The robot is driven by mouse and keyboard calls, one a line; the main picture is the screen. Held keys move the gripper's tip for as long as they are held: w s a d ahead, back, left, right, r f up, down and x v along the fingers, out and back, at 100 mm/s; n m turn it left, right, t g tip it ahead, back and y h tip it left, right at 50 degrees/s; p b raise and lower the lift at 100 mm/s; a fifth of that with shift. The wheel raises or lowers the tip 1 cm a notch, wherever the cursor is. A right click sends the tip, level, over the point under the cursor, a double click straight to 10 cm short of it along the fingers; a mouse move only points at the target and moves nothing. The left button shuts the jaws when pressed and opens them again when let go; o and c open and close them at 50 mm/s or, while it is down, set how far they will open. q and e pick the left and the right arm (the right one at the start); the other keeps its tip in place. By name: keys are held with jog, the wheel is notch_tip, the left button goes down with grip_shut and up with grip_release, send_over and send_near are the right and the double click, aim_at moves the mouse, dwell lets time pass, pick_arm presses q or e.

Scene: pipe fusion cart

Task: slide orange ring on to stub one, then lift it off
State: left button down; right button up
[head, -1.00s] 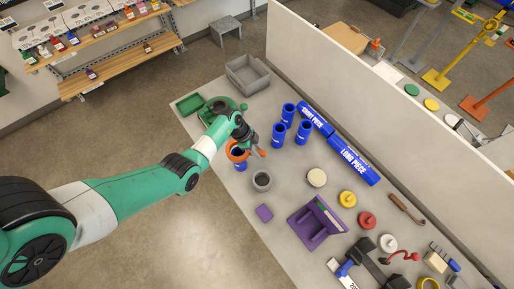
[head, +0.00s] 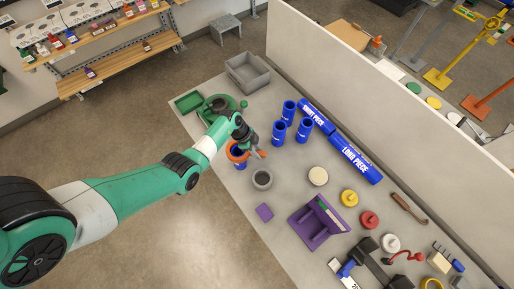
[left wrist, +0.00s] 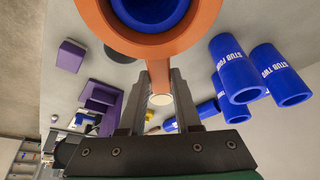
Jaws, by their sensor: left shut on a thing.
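My left gripper (head: 257,151) is shut on the handle of the orange ring (head: 236,153). In the left wrist view the same gripper (left wrist: 160,76) pinches the tab of the orange ring (left wrist: 150,46). A blue stub (head: 240,163), likely stub one, stands upright with the ring at its top. In the left wrist view the blue stub (left wrist: 150,22) shows inside the ring's opening. I cannot tell how far down the ring sits. The stub's label is hidden in the wrist view. My right gripper is not in view.
Other blue stubs (head: 278,133) stand close behind, including stub four (left wrist: 235,68) and stub two (left wrist: 278,73). A grey bin (head: 247,73) and green tray (head: 188,102) sit at the far end.

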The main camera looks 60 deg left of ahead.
pick_arm(q)
jog(key=shift+f+b, duration=0.9)
jog(key=shift+f, duration=0.3)
dwell(2.9)
jog(key=shift+r+p, duration=2.6)
jog(key=shift+p, duration=0.3)
jog(key=shift+r, duration=1.15)
